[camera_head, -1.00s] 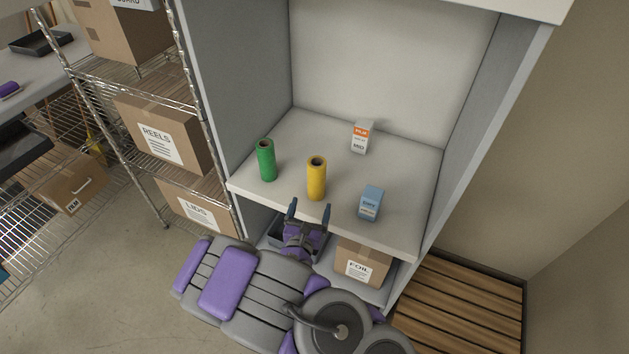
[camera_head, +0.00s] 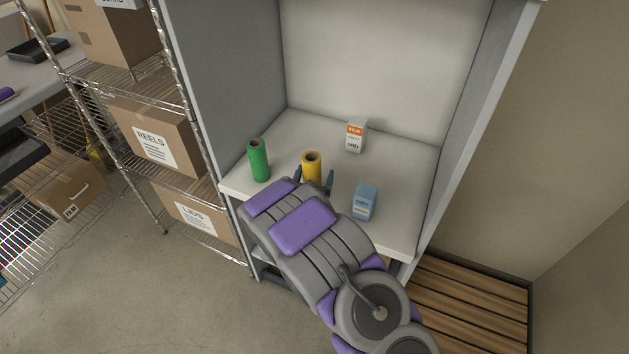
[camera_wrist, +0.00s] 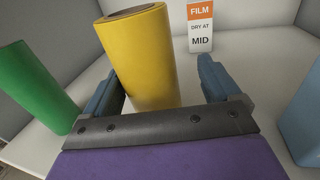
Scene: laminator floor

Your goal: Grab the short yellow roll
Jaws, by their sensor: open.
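The short yellow roll (camera_head: 311,164) stands upright on the white shelf of the cabinet, between a green roll and a blue box. My gripper (camera_head: 314,180) is open just in front of it, and my arm hides the roll's lower part in the head view. In the wrist view the yellow roll (camera_wrist: 146,60) stands ahead, with my blue fingers (camera_wrist: 162,85) on either side near its base. The roll is nearer the left finger. I cannot tell how far it sits between the fingers.
A green roll (camera_head: 258,160) stands to the left, also in the wrist view (camera_wrist: 35,85). A blue box (camera_head: 364,202) stands to the right. A white and orange film box (camera_head: 356,135) stands behind. Cabinet side walls (camera_head: 228,80) bound the shelf (camera_head: 400,185).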

